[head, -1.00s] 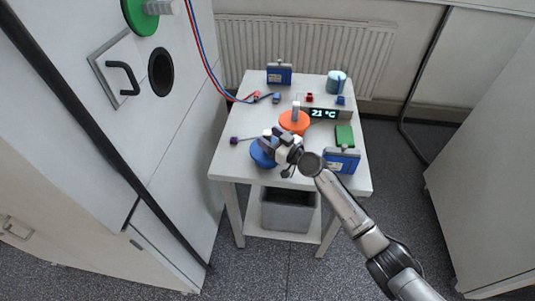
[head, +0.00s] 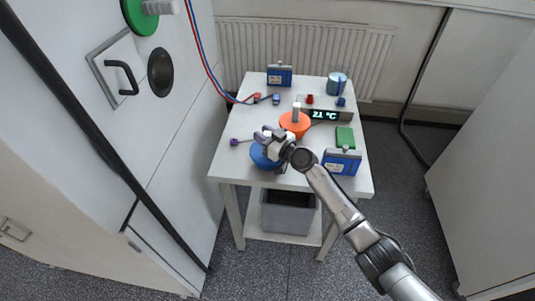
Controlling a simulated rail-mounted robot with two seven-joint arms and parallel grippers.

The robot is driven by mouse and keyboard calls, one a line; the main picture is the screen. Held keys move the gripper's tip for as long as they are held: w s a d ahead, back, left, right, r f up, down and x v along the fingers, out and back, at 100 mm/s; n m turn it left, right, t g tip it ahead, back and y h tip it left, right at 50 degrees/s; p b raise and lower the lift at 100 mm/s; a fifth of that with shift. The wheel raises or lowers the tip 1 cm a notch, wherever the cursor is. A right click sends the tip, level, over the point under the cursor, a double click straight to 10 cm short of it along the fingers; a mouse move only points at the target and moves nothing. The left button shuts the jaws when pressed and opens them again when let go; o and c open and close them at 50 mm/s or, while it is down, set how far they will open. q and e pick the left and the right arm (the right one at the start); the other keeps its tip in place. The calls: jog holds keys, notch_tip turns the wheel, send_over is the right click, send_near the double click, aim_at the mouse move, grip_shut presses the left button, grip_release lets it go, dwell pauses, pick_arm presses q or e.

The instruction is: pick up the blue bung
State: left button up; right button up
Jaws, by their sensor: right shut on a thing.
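The blue bung (head: 262,160) is a round blue disc near the front left of the white table (head: 226,163). My right gripper (head: 268,142) is over it, shut on the bung's upper part, which the gripper mostly hides. I cannot tell whether the bung is raised off the table. An orange bung (head: 296,123) with a pale upright grip stands just behind my right gripper. My left gripper is not in view.
Another blue box (head: 279,75) and a blue-topped jar (head: 337,83) stand at the back. A purple-ended piece (head: 234,142) lies left. A grey bin (head: 288,214) is below.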

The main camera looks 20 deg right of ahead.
grip_shut()
jog(key=shift+r, duration=0.1)
jog(key=shift+r, duration=0.45)
jog(key=s+d+r+p, duration=0.4)
jog(key=r, duration=0.3)
jog(key=s+d+r+p, duration=0.3)
jog(key=d+r+p, duration=0.1)
jog(key=r, duration=0.4)
jog(key=shift+s+d+p, duration=0.3)
jog(key=shift+s+d, duration=0.05)
jog(key=shift+d, duration=0.05)
